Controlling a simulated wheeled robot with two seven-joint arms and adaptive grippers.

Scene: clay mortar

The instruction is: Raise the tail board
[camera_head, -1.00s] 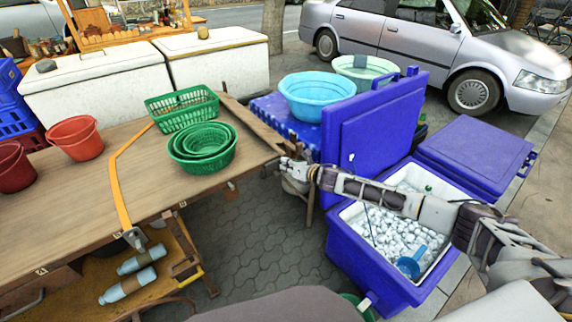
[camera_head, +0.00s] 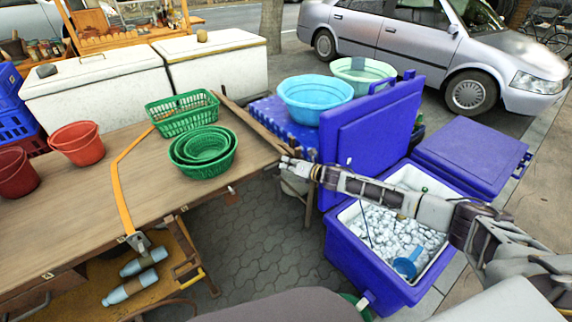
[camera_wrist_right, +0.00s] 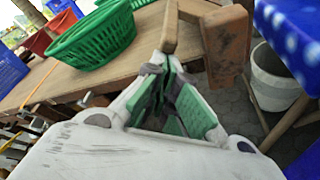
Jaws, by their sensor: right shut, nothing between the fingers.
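A long wooden board (camera_head: 252,122) runs along the right end of the wooden cart top (camera_head: 95,215); I take it as the tail board. It lies low, about level with the cart top. My right gripper (camera_head: 285,163) is at the near corner of this board. In the right wrist view, my right gripper (camera_wrist_right: 168,62) is shut and empty, with its tips close to a wooden bar end (camera_wrist_right: 170,28) and a brown wooden block (camera_wrist_right: 226,45). I cannot tell whether they touch. My left gripper is not in view.
Green baskets (camera_head: 203,150) and red buckets (camera_head: 78,143) stand on the cart top. A blue cooler full of ice (camera_head: 345,262) with its open lid (camera_head: 370,125) stands at the right, beneath my right arm. A white bucket (camera_wrist_right: 275,78) is beside the cart end. Paving between is clear.

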